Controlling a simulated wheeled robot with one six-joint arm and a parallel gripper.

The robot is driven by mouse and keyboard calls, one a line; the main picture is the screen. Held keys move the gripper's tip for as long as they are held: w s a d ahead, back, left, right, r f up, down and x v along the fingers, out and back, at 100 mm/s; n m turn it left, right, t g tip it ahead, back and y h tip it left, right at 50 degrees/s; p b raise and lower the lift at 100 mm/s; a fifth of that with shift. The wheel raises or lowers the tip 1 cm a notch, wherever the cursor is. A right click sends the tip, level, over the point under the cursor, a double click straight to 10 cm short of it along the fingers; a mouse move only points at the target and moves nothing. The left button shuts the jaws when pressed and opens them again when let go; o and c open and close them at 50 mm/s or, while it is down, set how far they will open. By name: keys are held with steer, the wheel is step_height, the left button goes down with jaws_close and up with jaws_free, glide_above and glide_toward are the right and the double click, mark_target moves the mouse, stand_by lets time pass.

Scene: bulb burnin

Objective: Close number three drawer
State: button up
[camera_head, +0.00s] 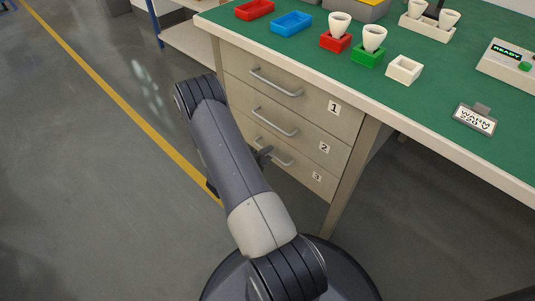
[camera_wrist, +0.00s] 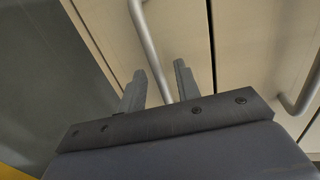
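The number three drawer (camera_head: 305,177) is the lowest of the three pale drawers under the green-topped bench. Its front looks about flush with those above, though my arm hides its left part, so a small gap cannot be ruled out. Its grey bar handle (camera_head: 284,160) is partly covered by my gripper (camera_head: 264,154). In the wrist view, my gripper (camera_wrist: 160,67) is open, with its two fingers apart. The drawer's handle (camera_wrist: 148,40) runs between them in the picture. I cannot tell whether the fingers touch the handle or the drawer front (camera_wrist: 182,30).
Drawer one (camera_head: 262,95) and drawer two (camera_head: 260,118) look shut above. Drawer two's handle (camera_wrist: 300,95) shows at the right of the wrist view. The bench leg (camera_head: 350,175) stands right of the drawers. Bins and cups sit on the bench top (camera_head: 430,120). Floor (camera_head: 90,180) at left is clear.

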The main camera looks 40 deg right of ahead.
steer(key=w+p+v, duration=0.1)
steer(key=p+v, duration=0.1)
steer(key=v, duration=0.8)
steer(key=shift+s, duration=0.45)
steer(key=s+b+x, duration=0.1)
steer(key=b+x, duration=0.1)
steer(key=x, duration=0.7)
steer(key=shift+w+d+f, duration=0.15)
steer(key=shift+w+d, duration=0.3)
steer(key=shift+w, duration=0.05)
